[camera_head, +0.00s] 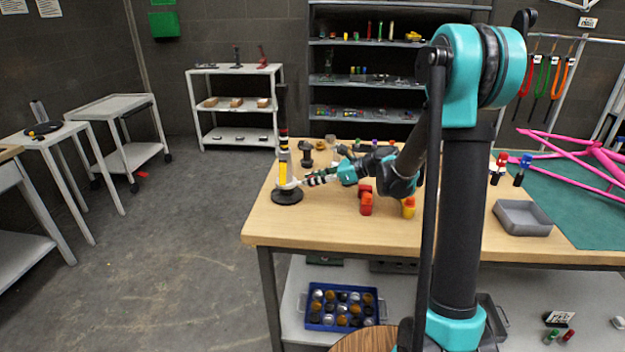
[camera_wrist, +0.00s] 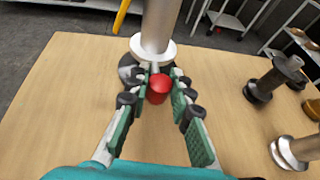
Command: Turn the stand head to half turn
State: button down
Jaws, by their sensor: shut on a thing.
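The stand (camera_head: 284,168) is upright near the left end of the wooden table, with a round black base (camera_head: 287,196), a pale column with a yellow stripe, and a dark top with red bands. In the wrist view its silver column (camera_wrist: 157,25) rises from a pale flange above the black base. A red knob (camera_wrist: 159,89) sticks out low on the stand, towards me. My gripper (camera_head: 305,182) reaches the stand from the right, low down. In the wrist view my gripper (camera_wrist: 157,84) has its fingers closed on both sides of the red knob. No half-turn mark is readable.
On the table (camera_head: 330,225) are red pieces (camera_head: 366,201), a yellow-capped piece (camera_head: 408,207) and a grey tray (camera_head: 523,217). A black spool-like part (camera_wrist: 272,82) stands right of the stand in the wrist view. A pink frame (camera_head: 580,155) lies at right.

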jog(key=shift+w+n+g, duration=0.25)
jog(key=shift+n+g, duration=0.05)
jog(key=shift+g, duration=0.1)
jog(key=shift+w+n+g, duration=0.5)
jog(key=shift+w+a, duration=0.2)
jog(key=shift+w, duration=0.8)
jog(key=shift+w+a, duration=0.25)
jog(key=shift+w, duration=0.2)
jog(key=shift+w+a, duration=0.1)
jog(key=shift+w, duration=0.05)
jog(key=c, duration=1.3)
grip_release()
jog(key=shift+a, duration=0.15)
jog(key=shift+c, duration=0.2)
